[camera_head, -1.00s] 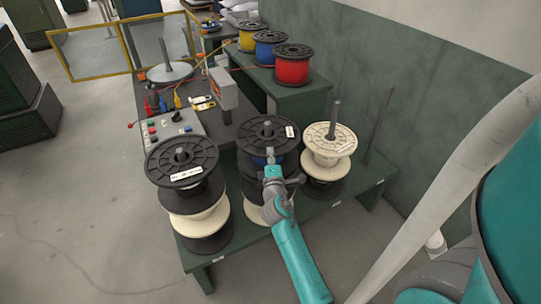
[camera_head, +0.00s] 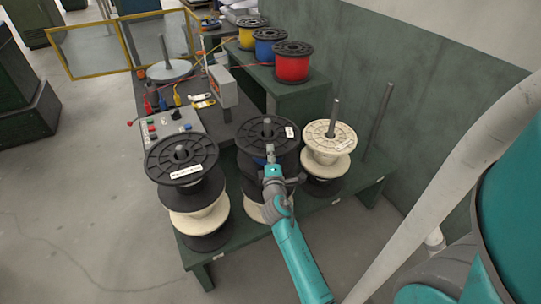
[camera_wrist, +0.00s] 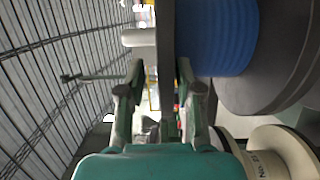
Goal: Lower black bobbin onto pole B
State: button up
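A black bobbin (camera_head: 247,132) with a blue winding sits around the middle pole (camera_head: 268,121), whose tip stands above the bobbin's top flange. I take this for pole B; no pole letter is readable. The bobbin lies on top of a stack, level as far as I can see. My gripper (camera_wrist: 159,64) is at its near side. In the wrist view, the dark flange (camera_wrist: 167,30) runs between my two fingers, with a visible gap on the left finger's side. The blue winding (camera_wrist: 215,35) is to the right. My arm hides part of the stack.
A black-topped stack (camera_head: 181,158) stands left and a cream-topped spool (camera_head: 330,136) right, both on poles. An empty pole (camera_head: 378,120) stands far right on the green bench (camera_head: 235,240). Behind are a control box (camera_head: 172,128) and red, blue and yellow spools (camera_head: 292,66).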

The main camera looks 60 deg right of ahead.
jog(key=shift+f, duration=0.2)
jog(key=v, duration=1.2)
jog(key=shift+r, duration=0.15)
dwell(0.5)
